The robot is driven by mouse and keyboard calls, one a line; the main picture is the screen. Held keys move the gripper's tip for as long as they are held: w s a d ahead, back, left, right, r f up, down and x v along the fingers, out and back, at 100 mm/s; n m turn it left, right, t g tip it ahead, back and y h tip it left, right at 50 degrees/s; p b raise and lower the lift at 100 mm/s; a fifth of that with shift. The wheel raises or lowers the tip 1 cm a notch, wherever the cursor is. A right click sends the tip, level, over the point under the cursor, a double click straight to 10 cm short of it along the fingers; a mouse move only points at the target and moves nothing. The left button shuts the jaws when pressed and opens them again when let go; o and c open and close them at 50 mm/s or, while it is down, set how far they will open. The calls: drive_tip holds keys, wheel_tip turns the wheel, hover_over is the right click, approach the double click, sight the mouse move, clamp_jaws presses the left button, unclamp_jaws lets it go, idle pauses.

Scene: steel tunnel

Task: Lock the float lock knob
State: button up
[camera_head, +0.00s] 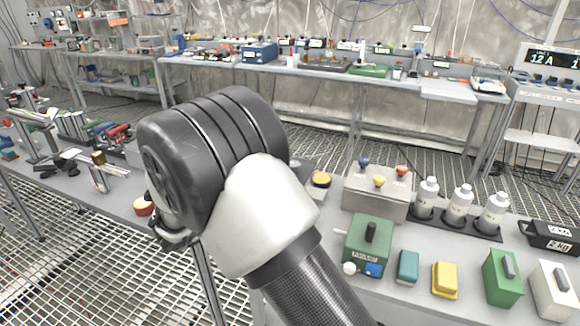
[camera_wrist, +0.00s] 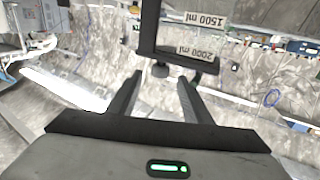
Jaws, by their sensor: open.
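In the wrist view my gripper (camera_wrist: 159,79) is open, its two dark fingers apart with nothing held between them. A small dark rounded part (camera_wrist: 160,71), which may be the float lock knob, shows between the fingertips, at the lower edge of a dark frame (camera_wrist: 148,40). I cannot tell whether it is locked, how far off it is, or whether the fingers touch it. Labels reading 1500 ml (camera_wrist: 206,20) and 2000 ml (camera_wrist: 194,52) appear upside down beside the frame.
In the head view, a green box (camera_head: 368,250) with a black handle, a grey box (camera_head: 376,195) with coloured knobs, white bottles (camera_head: 460,205) and small blocks crowd the bench at right. Tools (camera_head: 95,165) lie at left. Another bench (camera_head: 300,70) runs along the back wall.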

drive_tip(key=v, duration=1.1)
drive_tip(key=shift+a+r, duration=0.1)
